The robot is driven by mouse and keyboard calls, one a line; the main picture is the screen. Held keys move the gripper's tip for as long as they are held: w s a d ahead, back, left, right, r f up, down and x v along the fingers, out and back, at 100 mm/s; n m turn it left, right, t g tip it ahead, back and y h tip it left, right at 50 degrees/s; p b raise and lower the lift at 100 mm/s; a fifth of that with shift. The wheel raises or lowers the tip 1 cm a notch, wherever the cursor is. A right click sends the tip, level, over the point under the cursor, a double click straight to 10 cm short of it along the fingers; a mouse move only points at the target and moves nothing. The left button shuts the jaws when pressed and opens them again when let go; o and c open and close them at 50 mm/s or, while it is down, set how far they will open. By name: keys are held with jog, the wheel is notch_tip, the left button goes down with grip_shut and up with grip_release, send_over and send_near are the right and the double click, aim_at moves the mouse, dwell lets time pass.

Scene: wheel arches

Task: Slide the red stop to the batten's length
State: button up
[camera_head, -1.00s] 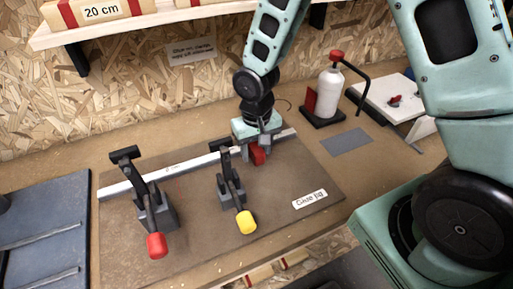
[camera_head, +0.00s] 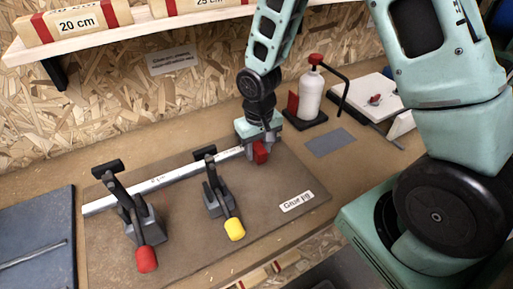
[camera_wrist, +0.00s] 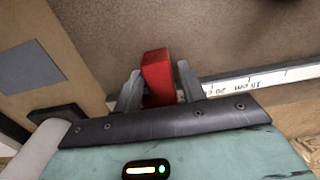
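The red stop (camera_head: 261,152) sits on the white scaled rail (camera_head: 182,171) at its right part. In the wrist view the red stop (camera_wrist: 158,76) stands between the two fingers of my gripper (camera_wrist: 159,88), which appear closed on its sides. The rail's scale (camera_wrist: 255,83) shows "15 cm" and "20" to the right of the stop there; the stop lies beyond the 20 mark. In the head view my gripper (camera_head: 259,142) comes down over the rail from behind. Wooden pieces marked 20 cm (camera_head: 76,23) and 25 cm (camera_head: 208,4) lie on the shelf.
A red-handled clamp (camera_head: 146,259) and a yellow-handled clamp (camera_head: 234,229) stand on the glue jig board (camera_head: 188,249), left of my gripper. A white bottle with a red cap (camera_head: 311,95) stands behind right. A grey patch (camera_head: 331,142) lies on the clear bench right of the board.

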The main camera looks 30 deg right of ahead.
jog(key=shift+o, duration=0.2)
notch_tip(320, 180, up, 17)
jog(key=shift+r+b, duration=0.2)
jog(key=shift+b, duration=0.1)
dwell(0.4)
